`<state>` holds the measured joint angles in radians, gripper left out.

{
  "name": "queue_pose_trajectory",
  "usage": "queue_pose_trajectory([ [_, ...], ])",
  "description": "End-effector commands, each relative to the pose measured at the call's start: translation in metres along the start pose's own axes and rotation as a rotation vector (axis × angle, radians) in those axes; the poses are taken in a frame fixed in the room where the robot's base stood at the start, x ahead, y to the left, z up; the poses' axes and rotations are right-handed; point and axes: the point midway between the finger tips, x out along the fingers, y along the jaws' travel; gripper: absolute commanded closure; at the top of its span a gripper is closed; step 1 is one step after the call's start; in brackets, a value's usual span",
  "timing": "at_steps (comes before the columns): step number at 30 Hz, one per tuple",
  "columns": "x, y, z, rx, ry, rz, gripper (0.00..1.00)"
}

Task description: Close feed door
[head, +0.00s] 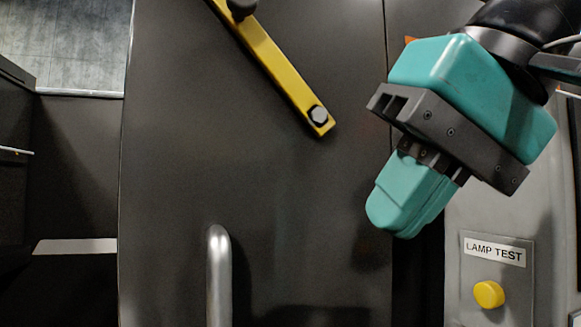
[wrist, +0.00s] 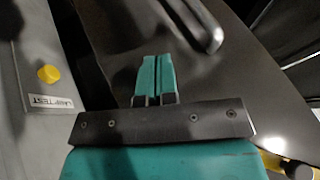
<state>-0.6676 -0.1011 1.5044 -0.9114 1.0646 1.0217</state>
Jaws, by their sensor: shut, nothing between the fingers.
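The feed door is a dark grey panel (head: 290,200) that fills the middle of the head view. A vertical silver bar handle (head: 219,275) stands on its lower part, and the handle also shows at the top of the wrist view (wrist: 205,30). A yellow latch bar (head: 275,65) lies diagonally on the upper door, with a dark bolt near its lower end. My teal gripper (head: 395,222) is shut and empty, near the door's right edge, up and right of the handle. Whether it touches the door I cannot tell.
A grey control panel (head: 465,215) is right of the door, with a yellow button (head: 489,294) under a LAMP TEST label (head: 495,250). Left of the door is a dark recess (head: 75,165), with a patch of grey floor (head: 70,45) above it.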

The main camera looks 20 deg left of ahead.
Motion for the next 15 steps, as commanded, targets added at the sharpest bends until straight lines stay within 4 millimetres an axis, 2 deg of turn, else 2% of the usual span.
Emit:
queue_pose_trajectory([
  [1,-0.016,-0.015,-0.008,-0.004,0.009,-0.005,1.00],
  [5,-0.022,-0.025,-0.011,0.002,0.021,-0.010,1.00],
  [8,-0.011,-0.023,-0.010,0.007,0.023,-0.010,1.00],
  [15,0.037,-0.020,-0.010,0.011,0.023,-0.007,1.00],
])
